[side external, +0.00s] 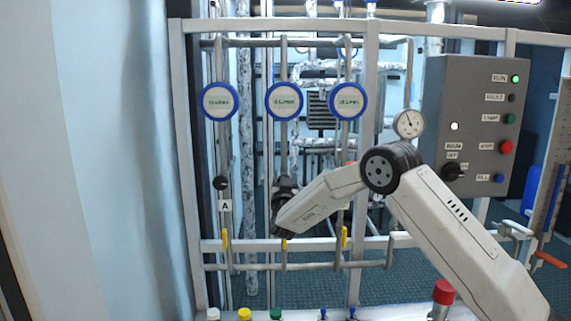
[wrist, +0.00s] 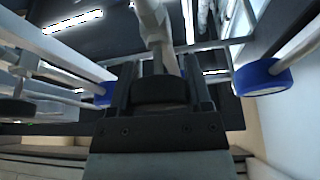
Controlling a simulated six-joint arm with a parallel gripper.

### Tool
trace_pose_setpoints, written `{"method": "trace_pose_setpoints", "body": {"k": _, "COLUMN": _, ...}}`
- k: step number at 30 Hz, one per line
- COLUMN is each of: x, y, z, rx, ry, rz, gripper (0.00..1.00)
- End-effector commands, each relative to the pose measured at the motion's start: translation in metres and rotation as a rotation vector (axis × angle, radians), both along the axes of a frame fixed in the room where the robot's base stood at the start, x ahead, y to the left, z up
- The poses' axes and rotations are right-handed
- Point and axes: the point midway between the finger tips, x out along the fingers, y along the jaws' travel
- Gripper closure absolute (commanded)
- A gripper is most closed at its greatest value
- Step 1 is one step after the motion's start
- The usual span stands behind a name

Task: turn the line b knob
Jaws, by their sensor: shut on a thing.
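In the wrist view my gripper (wrist: 160,85) has its two dark fingers on either side of a round black knob (wrist: 158,92), shut on it. The knob sits on a pale vertical pipe. In the side external view my gripper (side external: 285,188) is at the middle of three pipes, the one right of the pipe labelled A. My gripper and arm cover the knob and any label there, so the letter B cannot be read. The knob's turn angle cannot be told.
The line A knob (side external: 220,183) is on the left pipe. Three blue-rimmed round gauges (side external: 284,101) hang above, with yellow valve handles (side external: 225,238) below. A grey control box (side external: 470,120) stands at right. Coloured-cap bottles (side external: 245,313) line the front edge.

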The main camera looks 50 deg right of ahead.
Motion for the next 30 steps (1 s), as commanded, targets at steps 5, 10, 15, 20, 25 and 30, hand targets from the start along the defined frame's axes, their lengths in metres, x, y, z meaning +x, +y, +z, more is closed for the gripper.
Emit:
{"method": "trace_pose_setpoints", "body": {"k": 5, "x": -0.0004, "y": 0.0002, "z": 0.0001, "rx": 0.031, "ry": -0.033, "rz": 0.000, "gripper": 0.95}}
{"method": "trace_pose_setpoints", "body": {"k": 10, "x": -0.0003, "y": 0.0001, "z": 0.0002, "rx": 0.031, "ry": -0.033, "rz": 0.000, "gripper": 0.95}}
{"method": "trace_pose_setpoints", "body": {"k": 15, "x": -0.0003, "y": 0.0001, "z": 0.0002, "rx": 0.031, "ry": -0.032, "rz": 0.000, "gripper": 0.01}}
{"method": "trace_pose_setpoints", "body": {"k": 20, "x": -0.0003, "y": 0.0000, "z": 0.0001, "rx": 0.030, "ry": -0.031, "rz": -0.001, "gripper": 0.01}}
{"method": "trace_pose_setpoints", "body": {"k": 25, "x": -0.0007, "y": 0.0006, "z": -0.0003, "rx": 0.030, "ry": -0.030, "rz": 0.000, "gripper": 0.01}}
{"method": "trace_pose_setpoints", "body": {"k": 30, "x": -0.0047, "y": 0.0060, "z": -0.0032, "rx": 0.031, "ry": -0.030, "rz": 0.001, "gripper": 0.01}}
